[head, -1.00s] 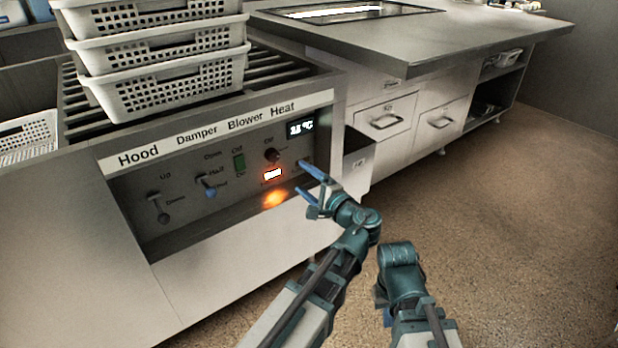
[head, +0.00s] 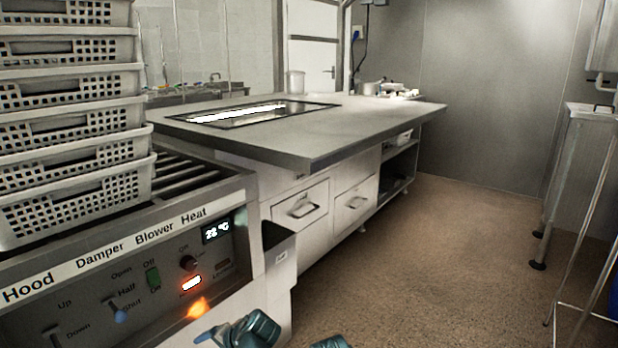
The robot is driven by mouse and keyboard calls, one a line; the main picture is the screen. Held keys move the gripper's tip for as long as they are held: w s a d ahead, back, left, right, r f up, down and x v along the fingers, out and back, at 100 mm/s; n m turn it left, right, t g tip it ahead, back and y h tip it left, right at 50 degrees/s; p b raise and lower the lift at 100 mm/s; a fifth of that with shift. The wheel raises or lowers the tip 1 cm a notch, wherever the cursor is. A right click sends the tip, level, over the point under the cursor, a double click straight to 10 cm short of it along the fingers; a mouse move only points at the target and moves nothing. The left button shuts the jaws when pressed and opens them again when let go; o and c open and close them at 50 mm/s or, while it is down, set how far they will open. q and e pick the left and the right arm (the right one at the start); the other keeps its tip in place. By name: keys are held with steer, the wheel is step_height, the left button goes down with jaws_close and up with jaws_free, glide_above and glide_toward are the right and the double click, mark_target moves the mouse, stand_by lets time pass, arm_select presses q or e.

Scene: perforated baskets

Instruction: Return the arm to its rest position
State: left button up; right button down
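My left gripper (head: 210,336) shows at the bottom edge in the head view, below and right of the control panel (head: 160,260). One blue finger is visible beside the teal wrist; the rest is cut off by the frame, so its opening is hidden. It appears apart from the panel knobs, with nothing visibly held. Of my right arm only a small teal part (head: 330,342) shows at the bottom edge; its gripper is out of view.
A tall stack of white perforated baskets (head: 75,150) stands on the slatted top at left. A grey worktop (head: 340,130) with drawers juts out behind. An open bin (head: 278,250) hangs beside the panel. Brown floor is clear at centre right; a metal-legged table (head: 590,130) stands far right.

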arm_select(q)
steer(key=s+d+f+n+g+h, duration=0.3)
steer(key=s+d+f+n+h, duration=0.1)
steer(key=s+d+f+h, duration=0.35)
steer(key=s+d+r+m+g+p, duration=0.1)
steer(key=s+d+r+m+p, duration=0.4)
steer(key=d+r+p, duration=0.5)
step_height(320, 180, up, 36)
steer(key=n+p, duration=0.1)
steer(key=p, duration=3.4)
steer(key=shift+s+d+r, duration=0.15)
steer(key=shift+s+d, duration=0.25)
steer(key=shift+d, duration=0.05)
steer(key=shift+y, duration=0.25)
